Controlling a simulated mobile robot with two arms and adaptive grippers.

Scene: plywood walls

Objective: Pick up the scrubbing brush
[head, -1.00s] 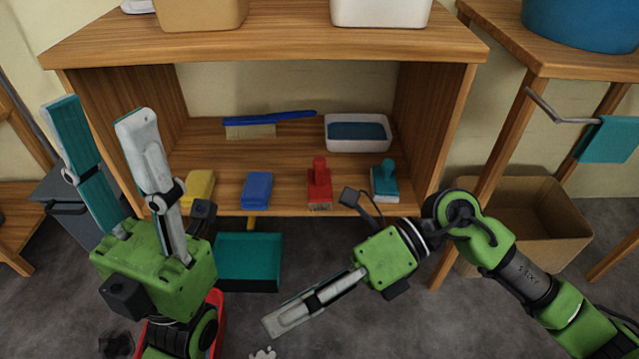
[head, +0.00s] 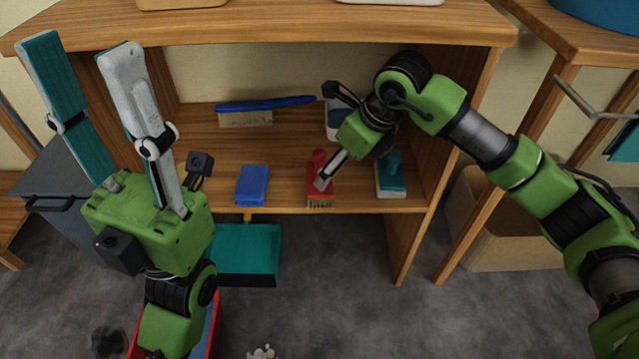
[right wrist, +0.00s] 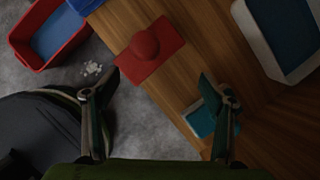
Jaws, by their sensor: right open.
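A red brush (head: 319,160) with a knob handle and pale bristles sits at the front edge of the shelf; it also shows in the right wrist view (right wrist: 150,48). A teal knob-handled brush (head: 391,180) with a pale base stands to its right, and also shows in the right wrist view (right wrist: 203,120). My right gripper (head: 322,183) is over the red brush in the head view, partly covering it. In the right wrist view its open fingers (right wrist: 158,78) are apart with nothing between them. My left gripper (head: 80,46) is open, empty and raised at the left.
A blue block (head: 252,185) is left of the red brush. A long blue-handled brush (head: 265,104) lies behind. A white tub (right wrist: 258,42) stands at the back, partly hidden by my right arm. The shelf top (head: 270,32) overhangs. A teal dustpan (head: 247,255) is below.

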